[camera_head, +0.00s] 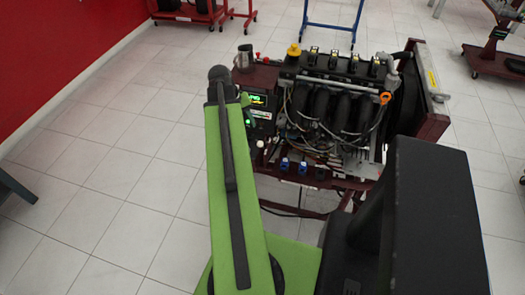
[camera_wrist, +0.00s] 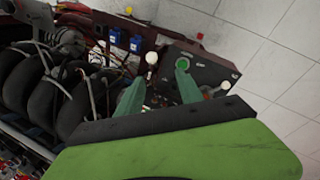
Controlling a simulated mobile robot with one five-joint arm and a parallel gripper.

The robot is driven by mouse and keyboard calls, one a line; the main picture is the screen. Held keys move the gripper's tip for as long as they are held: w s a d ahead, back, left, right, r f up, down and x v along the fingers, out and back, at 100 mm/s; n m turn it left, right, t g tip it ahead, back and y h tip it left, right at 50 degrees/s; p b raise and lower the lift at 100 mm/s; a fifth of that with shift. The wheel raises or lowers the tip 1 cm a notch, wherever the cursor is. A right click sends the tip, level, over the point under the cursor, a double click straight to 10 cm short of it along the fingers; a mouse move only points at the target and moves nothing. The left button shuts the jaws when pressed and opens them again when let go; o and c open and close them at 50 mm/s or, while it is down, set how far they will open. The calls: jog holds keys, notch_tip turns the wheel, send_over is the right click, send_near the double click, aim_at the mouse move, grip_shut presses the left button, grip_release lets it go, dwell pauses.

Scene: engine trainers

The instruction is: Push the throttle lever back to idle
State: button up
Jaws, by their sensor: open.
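The control panel (camera_wrist: 215,70) is a dark box at the upper right of the wrist view. A lever with a white ball knob (camera_wrist: 152,58) stands at its left side, seen between and beyond my fingers. A second white-knobbed lever (camera_wrist: 225,86) is at the panel's right side. I cannot tell which is the throttle lever. My gripper (camera_wrist: 158,82) is open, its two green fingers apart with nothing held. The right finger overlaps the panel in the picture; contact cannot be told. In the head view the panel (camera_head: 259,101) shows green displays, and my arm hides most of the gripper.
The engine (camera_head: 335,95) with hoses and black intake pipes stands right of the panel on a dark red stand (camera_head: 433,128). Blue connectors (camera_wrist: 136,44) are near the left lever. Other stands (camera_head: 493,62) are farther back. Tiled floor (camera_head: 120,150) is clear at left.

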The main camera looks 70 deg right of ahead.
aim_at(262, 145)
jog(key=s+b+x, duration=0.1)
jog(key=b+x, duration=1.5)
jog(key=x, duration=0.2)
jog(key=shift+s+d+r+b, duration=0.25)
jog(key=shift+s+r+b, duration=0.05)
jog(key=shift+b, duration=0.05)
grip_shut()
dwell(0.6)
